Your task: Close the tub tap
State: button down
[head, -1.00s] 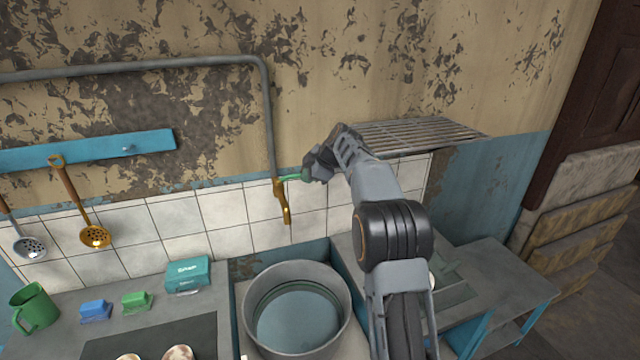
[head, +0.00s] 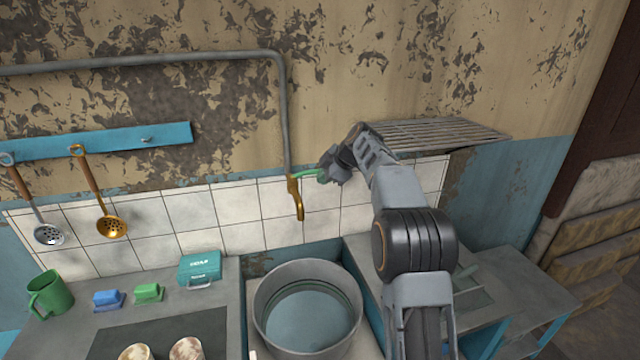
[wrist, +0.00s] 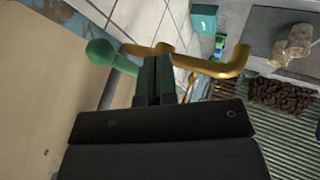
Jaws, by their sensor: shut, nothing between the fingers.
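The brass tap (head: 296,200) is on the tiled wall at the end of the grey pipe, above the tub. Its green handle (head: 305,174) points right, toward my gripper (head: 328,172). In the wrist view the handle's round green end (wrist: 100,52) lies left of my gripper (wrist: 155,82), and the brass spout (wrist: 218,68) extends to the right. My gripper is shut and empty, close beside the handle; whether they touch is unclear. The grey round tub (head: 268,322) stands below with a bluish surface inside. I see no stream from the spout.
A metal rack (head: 440,134) is on the wall just behind and right of my gripper. The grey pipe (head: 284,110) runs down to the tap. A teal box (head: 199,268), green mug (head: 50,294) and hanging ladles (head: 110,226) are to the left.

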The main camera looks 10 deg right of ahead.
jog(key=s+f+b+v, duration=0.1)
jog(key=v, duration=0.9)
jog(key=shift+s+r+b, duration=0.3)
jog(key=shift+s, duration=0.2)
jog(key=shift+s, duration=0.1)
jog(key=s+a+f+m+h, duration=0.1)
jog(key=s+f+m, duration=0.4)
jog(key=s, duration=0.5)
jog(key=s+a+f+m+g+h, duration=0.1)
jog(key=s+a+f+m+h, duration=0.1)
jog(key=s+f+m, duration=0.4)
jog(key=s+a+f+m+h, duration=0.2)
jog(key=s+a+f+m, duration=0.2)
jog(key=s, duration=1)
notch_tip(320, 180, down, 4)
jog(key=shift+s+f+m+g, duration=0.15)
jog(key=shift+m+g, duration=0.25)
jog(key=shift+m, duration=0.6)
